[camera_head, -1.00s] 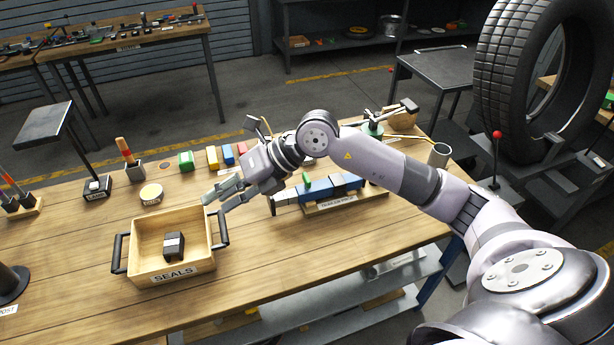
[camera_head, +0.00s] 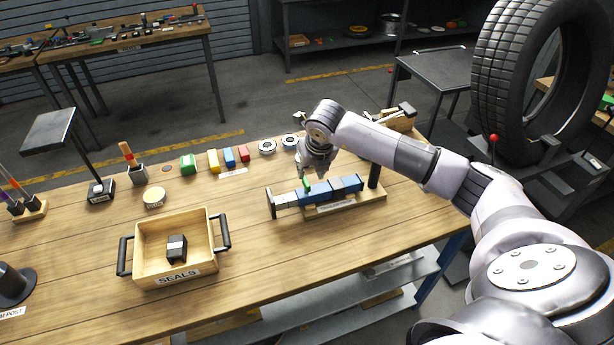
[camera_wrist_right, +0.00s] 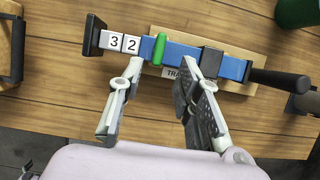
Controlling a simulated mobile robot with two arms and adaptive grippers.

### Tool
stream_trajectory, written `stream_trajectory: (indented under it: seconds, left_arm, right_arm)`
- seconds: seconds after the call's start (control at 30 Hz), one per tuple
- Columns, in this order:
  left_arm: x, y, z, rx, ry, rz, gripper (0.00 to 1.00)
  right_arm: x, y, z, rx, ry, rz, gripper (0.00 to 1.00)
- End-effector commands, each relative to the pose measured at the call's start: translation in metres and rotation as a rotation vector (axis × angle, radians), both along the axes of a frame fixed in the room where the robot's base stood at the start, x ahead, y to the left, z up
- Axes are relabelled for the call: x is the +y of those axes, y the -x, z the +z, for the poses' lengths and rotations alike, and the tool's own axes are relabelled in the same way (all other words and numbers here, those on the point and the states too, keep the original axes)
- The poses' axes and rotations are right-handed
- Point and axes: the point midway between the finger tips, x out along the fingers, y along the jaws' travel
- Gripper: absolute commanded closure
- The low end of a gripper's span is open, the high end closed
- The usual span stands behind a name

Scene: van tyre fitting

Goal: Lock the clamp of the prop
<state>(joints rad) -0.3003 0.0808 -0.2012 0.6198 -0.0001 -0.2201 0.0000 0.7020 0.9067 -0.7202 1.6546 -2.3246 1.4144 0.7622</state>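The prop (camera_head: 346,185) lies on a wooden holder on the bench. In the right wrist view the prop (camera_wrist_right: 183,55) has blue tube parts, a dark collar, a dark end plate and white squares marked 3 and 2. The clamp's green lever (camera_head: 306,185) sits beside the white squares; in the right wrist view the lever (camera_wrist_right: 159,49) lies across the tube. My right gripper (camera_head: 316,173) is directly over the prop, pointing down. In the right wrist view its fingers (camera_wrist_right: 160,76) are apart with nothing between them, near the lever. My left gripper is not in view.
A wooden seals box (camera_head: 145,240) with black handles holds a dark block, left of the prop. Coloured blocks (camera_head: 229,157) and round pieces (camera_head: 267,146) line the bench's back. A dark post (camera_head: 374,174) stands at the prop's right end.

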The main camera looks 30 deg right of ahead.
Motion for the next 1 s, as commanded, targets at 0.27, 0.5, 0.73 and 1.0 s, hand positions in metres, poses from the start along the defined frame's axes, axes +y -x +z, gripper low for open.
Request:
stream_trajectory:
  seconds: [0.27,0.5,0.73,1.0]
  left_arm:
    - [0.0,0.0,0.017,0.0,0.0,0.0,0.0]
    - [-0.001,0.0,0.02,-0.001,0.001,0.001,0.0]
    - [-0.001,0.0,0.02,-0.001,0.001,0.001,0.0]
    - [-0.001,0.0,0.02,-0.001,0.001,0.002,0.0]
  right_arm:
    - [-0.005,-0.02,-0.048,0.001,-0.002,-0.001,0.68]
    - [-0.007,-0.027,-0.067,0.0,-0.001,0.001,0.68]
    - [-0.007,-0.028,-0.069,-0.001,0.0,0.001,0.68]
    - [-0.007,-0.028,-0.069,-0.001,0.0,0.001,0.81]
